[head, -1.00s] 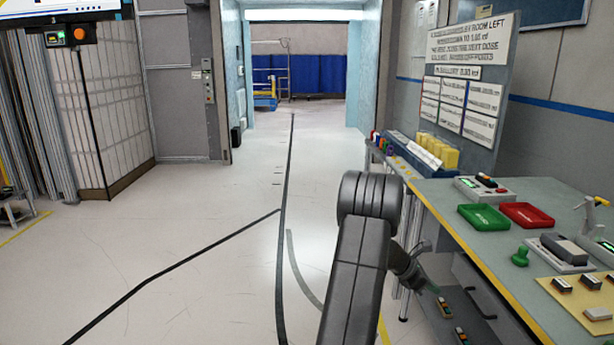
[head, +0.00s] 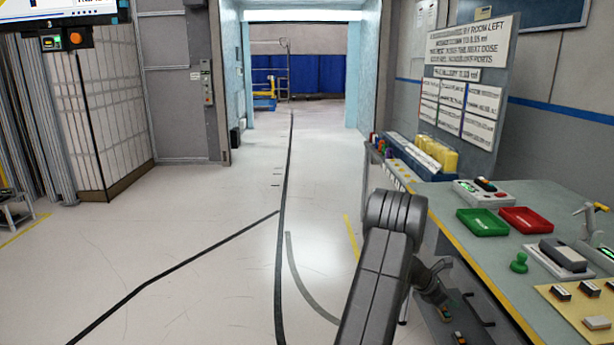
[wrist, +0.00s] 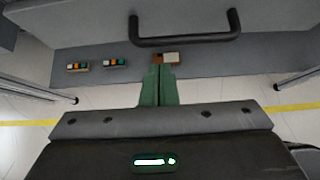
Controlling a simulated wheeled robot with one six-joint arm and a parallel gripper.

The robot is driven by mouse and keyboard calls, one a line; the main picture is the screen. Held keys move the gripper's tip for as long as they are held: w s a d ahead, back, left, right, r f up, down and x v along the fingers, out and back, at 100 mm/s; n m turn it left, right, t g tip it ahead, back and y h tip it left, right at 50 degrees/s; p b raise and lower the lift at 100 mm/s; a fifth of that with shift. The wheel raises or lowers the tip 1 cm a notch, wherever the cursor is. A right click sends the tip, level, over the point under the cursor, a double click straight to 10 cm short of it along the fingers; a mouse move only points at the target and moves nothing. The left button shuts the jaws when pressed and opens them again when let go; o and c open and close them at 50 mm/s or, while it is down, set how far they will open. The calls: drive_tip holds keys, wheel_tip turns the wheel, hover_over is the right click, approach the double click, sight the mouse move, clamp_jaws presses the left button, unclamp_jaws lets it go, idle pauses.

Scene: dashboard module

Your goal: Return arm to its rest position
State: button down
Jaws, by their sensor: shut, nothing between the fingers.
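My gripper (wrist: 158,74) shows in the wrist view as two green fingers pressed together, with nothing between them. In the head view my dark arm (head: 385,260) is bent, with its elbow at the left front of the bench. The wrist part reaches down to the right, beside the bench's side; the fingertips cannot be made out clearly there. In the wrist view a small brown and white block (wrist: 166,57) lies just beyond the fingertips; whether they touch cannot be told.
The grey-green workbench (head: 470,250) stands at right, carrying a green tray (head: 482,222), a red tray (head: 527,220) and devices. A dark handle (wrist: 185,40) and small coloured-button boxes (wrist: 115,63) are near the gripper. Open floor (head: 200,240) lies at left.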

drive_tip(key=a+r+p, duration=0.1)
drive_tip(key=a+p, duration=0.1)
drive_tip(key=a, duration=1.5)
drive_tip(key=s+a+r+p, duration=0.1)
drive_tip(key=a+p, duration=0.2)
drive_tip(key=a, duration=1.4)
drive_tip(key=shift+s+a+r, duration=0.2)
drive_tip(key=shift+a+r, duration=0.1)
drive_tip(key=shift+r, duration=0.1)
